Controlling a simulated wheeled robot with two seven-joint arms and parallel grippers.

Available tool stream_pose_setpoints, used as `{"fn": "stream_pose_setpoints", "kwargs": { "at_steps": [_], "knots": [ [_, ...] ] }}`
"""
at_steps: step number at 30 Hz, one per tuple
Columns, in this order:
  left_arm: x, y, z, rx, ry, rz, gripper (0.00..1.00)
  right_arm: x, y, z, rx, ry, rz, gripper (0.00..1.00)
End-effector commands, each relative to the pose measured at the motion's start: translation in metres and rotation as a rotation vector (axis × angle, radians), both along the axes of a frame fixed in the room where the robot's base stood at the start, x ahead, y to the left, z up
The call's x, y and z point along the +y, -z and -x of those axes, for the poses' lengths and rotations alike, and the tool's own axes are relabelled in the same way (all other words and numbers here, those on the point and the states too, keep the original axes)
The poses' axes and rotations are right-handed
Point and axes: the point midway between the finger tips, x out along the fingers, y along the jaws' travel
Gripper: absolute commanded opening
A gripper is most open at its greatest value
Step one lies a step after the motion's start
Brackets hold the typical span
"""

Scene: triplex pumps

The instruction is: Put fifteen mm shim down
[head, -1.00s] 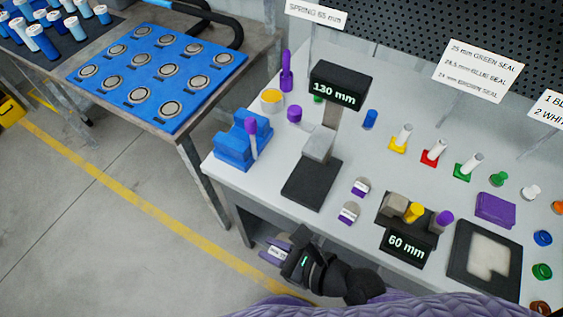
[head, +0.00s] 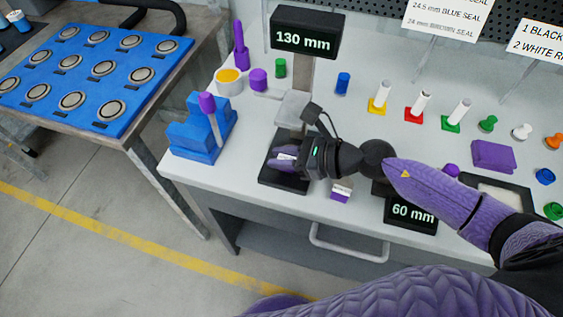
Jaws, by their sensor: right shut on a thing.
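I cannot tell whether the piece touches the base. Another purple piece with a white label (head: 341,194) lies on the table right of the stand, partly hidden by my right arm. My left gripper is not in view.
A blue holder (head: 197,133) with a purple-handled tool stands at left. The 60 mm display (head: 411,213) is at the front, partly behind my arm. Colored seals and white pins stand to the right. The table's front left corner (head: 185,172) is clear.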

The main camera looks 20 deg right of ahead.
Motion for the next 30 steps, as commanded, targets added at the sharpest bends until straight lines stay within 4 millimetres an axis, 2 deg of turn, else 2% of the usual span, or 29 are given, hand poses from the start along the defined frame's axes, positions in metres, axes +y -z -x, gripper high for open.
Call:
{"fn": "stream_pose_setpoints", "kwargs": {
  "at_steps": [1, 6, 10, 11, 15, 30],
  "knots": [
    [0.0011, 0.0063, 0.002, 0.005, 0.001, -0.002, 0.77, 0.0003, 0.009, 0.0002, 0.002, 0.001, -0.002, 0.0],
    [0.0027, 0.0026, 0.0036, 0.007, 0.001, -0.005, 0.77, 0.0003, 0.0049, 0.0003, -0.001, 0.0, -0.001, 0.0],
    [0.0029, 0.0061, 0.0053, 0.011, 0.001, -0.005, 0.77, 0.0003, 0.0091, 0.0004, 0.0, 0.0, 0.0, 0.0],
    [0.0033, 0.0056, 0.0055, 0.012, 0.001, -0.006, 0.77, 0.0003, 0.0087, 0.0005, 0.0, 0.0, 0.0, 0.29],
    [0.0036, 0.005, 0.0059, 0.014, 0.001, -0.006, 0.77, 0.0004, 0.008, 0.0006, 0.0, 0.0, 0.0, 0.59],
    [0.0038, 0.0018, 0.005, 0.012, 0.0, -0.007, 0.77, -0.0023, 0.0037, 0.0023, 0.002, 0.0, 0.001, 0.6]
  ]
}}
